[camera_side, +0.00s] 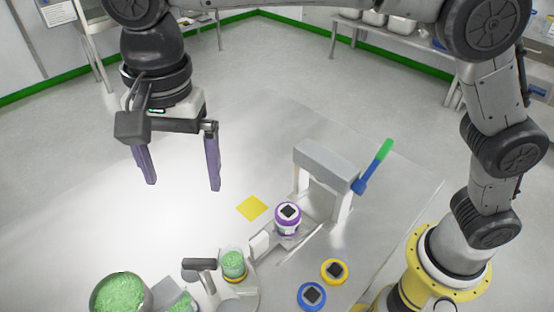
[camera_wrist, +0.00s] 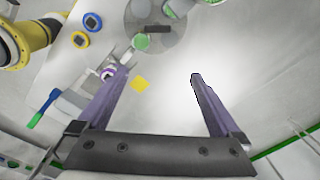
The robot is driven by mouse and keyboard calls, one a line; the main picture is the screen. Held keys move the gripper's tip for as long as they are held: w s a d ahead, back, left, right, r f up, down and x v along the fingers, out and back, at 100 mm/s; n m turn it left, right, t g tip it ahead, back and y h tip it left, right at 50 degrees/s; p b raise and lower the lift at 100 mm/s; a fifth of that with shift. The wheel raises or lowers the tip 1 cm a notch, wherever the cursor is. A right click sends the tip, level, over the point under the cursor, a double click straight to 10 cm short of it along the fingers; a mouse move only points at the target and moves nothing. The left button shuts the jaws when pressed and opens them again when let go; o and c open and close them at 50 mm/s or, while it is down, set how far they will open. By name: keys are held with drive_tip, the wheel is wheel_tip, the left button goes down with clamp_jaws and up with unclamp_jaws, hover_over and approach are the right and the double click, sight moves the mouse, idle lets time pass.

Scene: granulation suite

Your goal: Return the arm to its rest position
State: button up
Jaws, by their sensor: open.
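My gripper (camera_side: 182,186) hangs at the left of the side view, above the bright metal worktable (camera_side: 170,230). Its two purple fingers are wide apart with nothing between them. In the wrist view my gripper (camera_wrist: 158,74) also shows spread and empty. A yellow square (camera_side: 252,208) lies flat on the table, to the right of and below the fingers in the side view. A white jar with a purple band and a dark square on top (camera_side: 288,217) stands at a grey arch-shaped device (camera_side: 327,165). In the wrist view the left finger partly hides the jar.
A green-and-blue handle (camera_side: 375,165) sticks up beside the arch. Blue (camera_side: 311,295) and yellow (camera_side: 334,271) round lids lie near my base. A bowl of green granules (camera_side: 120,294) and a small cup of green granules (camera_side: 233,264) stand at the front. The table's left part looks clear.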

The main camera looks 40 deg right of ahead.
drive_tip(key=d+r+m+t, duration=0.1)
drive_tip(key=d+r, duration=0.3)
drive_tip(key=d, duration=0.4)
drive_tip(key=d+r+m+t, duration=0.1)
drive_tip(key=d+r, duration=0.3)
drive_tip(key=d, duration=0.3)
drive_tip(key=s+d+t, duration=0.1)
drive_tip(key=s+d, duration=0.5)
drive_tip(key=d, duration=0.5)
drive_tip(key=s+d+f+n+t, duration=0.2)
drive_tip(key=s+d+f+n, duration=0.6)
drive_tip(key=s+f+n, duration=0.3)
drive_tip(key=shift+s+f+n, duration=0.15)
drive_tip(key=shift+f+n, duration=0.25)
drive_tip(key=shift+f, duration=0.35)
